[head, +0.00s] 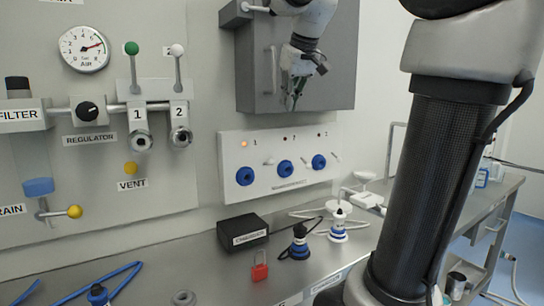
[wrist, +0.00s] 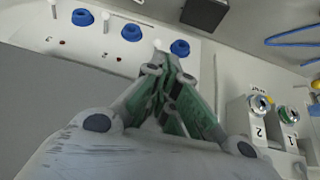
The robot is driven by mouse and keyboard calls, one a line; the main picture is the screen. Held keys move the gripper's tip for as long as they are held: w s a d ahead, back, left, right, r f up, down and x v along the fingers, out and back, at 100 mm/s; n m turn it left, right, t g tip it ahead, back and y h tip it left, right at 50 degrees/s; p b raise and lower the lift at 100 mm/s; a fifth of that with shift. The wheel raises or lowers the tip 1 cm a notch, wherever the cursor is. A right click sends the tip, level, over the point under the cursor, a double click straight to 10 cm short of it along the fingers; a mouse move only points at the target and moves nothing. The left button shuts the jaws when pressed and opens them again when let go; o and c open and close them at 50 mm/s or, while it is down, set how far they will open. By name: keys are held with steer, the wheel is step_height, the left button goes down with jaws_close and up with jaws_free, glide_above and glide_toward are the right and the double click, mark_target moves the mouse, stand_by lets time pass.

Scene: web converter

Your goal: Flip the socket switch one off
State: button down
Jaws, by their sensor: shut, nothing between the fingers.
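The white socket panel (head: 222,160) is on the wall under a grey cabinet, with three blue round sockets in a row. The leftmost blue socket (head: 244,176) is by the label 1, with an orange lamp (head: 243,143) lit above it. Small white switch levers stand beside the sockets; switch one (head: 269,161) is right of that socket. In the wrist view, the panel appears inverted, and a white lever (wrist: 157,45) shows just beyond my fingertips beside the rightmost blue socket (wrist: 180,47). My gripper (head: 294,104) is shut and empty, pointing down above the panel; contact is not visible.
The grey cabinet (head: 255,80) is right behind my gripper. Two valve levers (head: 133,70) with green and white knobs stand left. A black box (head: 242,232), a red padlock (head: 260,268) and blue-white plugs (head: 300,243) are on the bench below.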

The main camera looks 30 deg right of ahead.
steer(key=shift+f, duration=0.1)
glide_toward(268, 163)
steer(key=f, duration=0.1)
steer(key=w+d+f, duration=0.1)
steer(key=f, duration=0.3)
steer(key=shift+w+d+f, duration=0.15)
steer(key=shift+d+f, duration=0.05)
steer(key=shift+f, duration=0.05)
steer(key=shift+s+f, duration=0.3)
steer(key=shift+f, duration=0.2)
stand_by(0.4)
steer(key=f, duration=0.1)
steer(key=f+t, duration=0.1)
steer(key=f, duration=0.2)
steer(key=shift+s, duration=0.4)
steer(key=shift+r, duration=0.2)
